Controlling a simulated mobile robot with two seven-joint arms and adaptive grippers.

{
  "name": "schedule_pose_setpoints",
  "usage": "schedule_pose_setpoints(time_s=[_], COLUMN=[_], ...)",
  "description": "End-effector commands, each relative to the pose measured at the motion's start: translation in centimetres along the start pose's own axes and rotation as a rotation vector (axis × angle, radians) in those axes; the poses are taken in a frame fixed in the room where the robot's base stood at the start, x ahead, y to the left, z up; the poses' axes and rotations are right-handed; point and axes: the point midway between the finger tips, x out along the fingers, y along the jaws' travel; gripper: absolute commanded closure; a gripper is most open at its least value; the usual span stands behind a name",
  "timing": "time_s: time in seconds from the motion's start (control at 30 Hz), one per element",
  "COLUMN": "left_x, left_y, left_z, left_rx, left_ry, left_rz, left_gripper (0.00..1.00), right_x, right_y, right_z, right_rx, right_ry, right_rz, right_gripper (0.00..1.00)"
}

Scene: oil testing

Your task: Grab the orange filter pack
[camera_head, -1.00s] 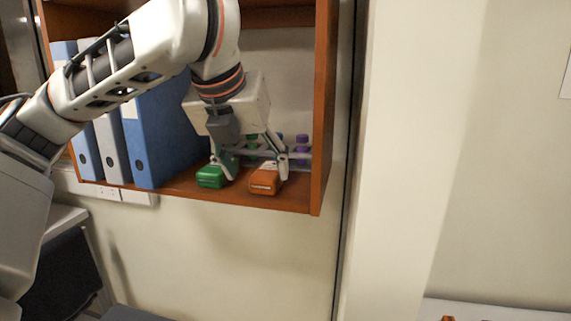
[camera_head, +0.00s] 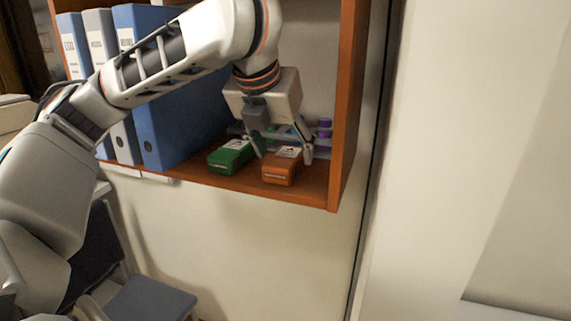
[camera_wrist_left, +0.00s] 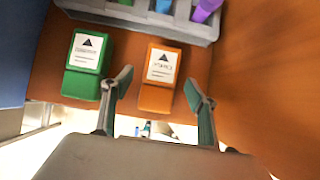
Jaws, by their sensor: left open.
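The orange filter pack (camera_head: 281,170) lies on the wooden shelf near its front edge, with a white label on top. It also shows in the left wrist view (camera_wrist_left: 157,98). My left gripper (camera_head: 283,155) is open above it, with one finger on each side. In the left wrist view the fingers (camera_wrist_left: 162,92) stand left and right of the pack, with a visible gap on the right side; whether the left finger touches it I cannot tell. A green pack (camera_head: 228,160) lies just left of the orange one and shows in the left wrist view (camera_wrist_left: 86,84). My right gripper is not in view.
Blue and white binders (camera_head: 160,130) stand on the shelf at the left. The cabinet's wooden side wall (camera_head: 345,120) is close on the right. A grey rack (camera_wrist_left: 140,12) with purple-topped items stands behind the packs. A blue-grey seat (camera_head: 150,300) is below.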

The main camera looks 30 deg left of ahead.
Motion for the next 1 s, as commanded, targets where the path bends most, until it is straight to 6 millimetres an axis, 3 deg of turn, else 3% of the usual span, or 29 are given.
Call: schedule_pose_setpoints(time_s=[0.2,0.53,0.57,0.73,1.0], left_x=[2.3,2.7,2.7,2.7,2.6], left_y=[0.0,0.0,0.0,0.0,0.0], left_z=[-0.1,0.0,0.0,0.0,0.0], left_rx=[-0.002,-0.001,-0.001,-0.001,-0.002], left_ry=[0.002,-0.001,-0.001,-0.001,-0.002], left_rz=[0.000,0.000,0.000,0.000,0.000], left_gripper=[0.42,0.42,0.44,0.87,0.87], right_x=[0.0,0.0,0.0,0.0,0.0], right_y=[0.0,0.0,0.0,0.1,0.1], right_z=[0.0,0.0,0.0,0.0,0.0], right_rx=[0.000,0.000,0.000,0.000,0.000], right_ry=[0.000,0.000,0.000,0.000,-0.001], right_rz=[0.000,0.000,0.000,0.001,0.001], right_gripper=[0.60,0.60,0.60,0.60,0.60])
